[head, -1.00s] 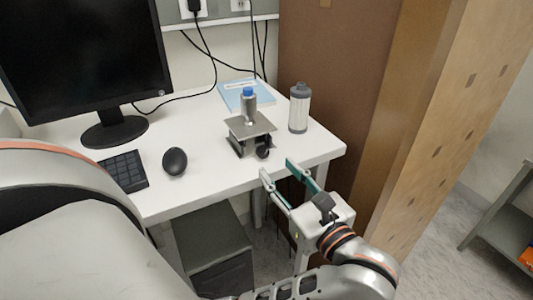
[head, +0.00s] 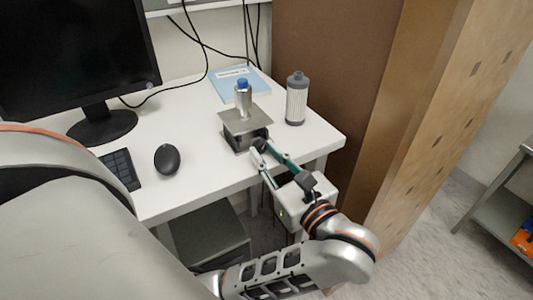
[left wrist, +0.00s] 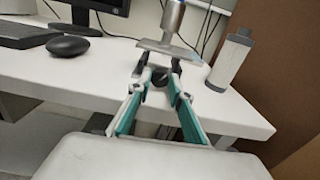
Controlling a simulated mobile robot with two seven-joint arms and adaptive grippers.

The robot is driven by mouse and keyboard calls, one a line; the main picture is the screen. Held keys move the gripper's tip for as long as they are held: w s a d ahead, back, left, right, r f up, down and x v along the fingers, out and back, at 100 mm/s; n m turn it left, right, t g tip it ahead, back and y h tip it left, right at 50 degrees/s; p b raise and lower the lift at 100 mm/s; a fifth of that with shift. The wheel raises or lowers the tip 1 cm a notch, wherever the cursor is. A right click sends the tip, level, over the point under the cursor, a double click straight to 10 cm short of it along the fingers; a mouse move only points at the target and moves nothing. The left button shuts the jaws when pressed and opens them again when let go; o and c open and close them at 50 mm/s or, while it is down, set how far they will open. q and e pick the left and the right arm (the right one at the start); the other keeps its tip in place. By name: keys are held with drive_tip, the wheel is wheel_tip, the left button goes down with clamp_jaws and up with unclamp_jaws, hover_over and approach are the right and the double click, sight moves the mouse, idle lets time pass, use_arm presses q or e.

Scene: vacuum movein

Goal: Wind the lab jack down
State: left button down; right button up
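The lab jack (head: 244,125) stands on the white desk near its front right corner, its top plate raised above its base. A metal bottle with a blue cap (head: 243,97) stands upright on the plate. The jack's dark round knob (left wrist: 159,75) faces the desk's front edge. My left gripper (head: 262,150) reaches in from the front, its fingertips on either side of the knob and closed in on it. In the head view the fingers partly hide the knob. My right gripper is not in view.
A grey-capped clear cylinder (head: 297,98) stands to the right of the jack. A blue booklet (head: 240,82) lies behind it. A mouse (head: 167,159), keyboard (head: 121,168) and monitor (head: 80,60) are to the left. A brown partition (head: 335,75) closes off the right side.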

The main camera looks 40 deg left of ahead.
use_arm(q)
drive_tip(key=shift+f+n+b, duration=0.3)
drive_tip(key=shift+n+b, duration=0.5)
drive_tip(key=shift+b, duration=0.4)
drive_tip(key=shift+n+b, duration=0.3)
drive_tip(key=shift+r+n, duration=0.4)
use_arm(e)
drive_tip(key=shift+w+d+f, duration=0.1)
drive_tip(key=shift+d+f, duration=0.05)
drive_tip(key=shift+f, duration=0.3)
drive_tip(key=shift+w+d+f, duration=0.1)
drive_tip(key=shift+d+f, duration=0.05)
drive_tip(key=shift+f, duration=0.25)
use_arm(q)
drive_tip(key=c, duration=1.8)
unclamp_jaws()
drive_tip(key=shift+a, duration=0.1)
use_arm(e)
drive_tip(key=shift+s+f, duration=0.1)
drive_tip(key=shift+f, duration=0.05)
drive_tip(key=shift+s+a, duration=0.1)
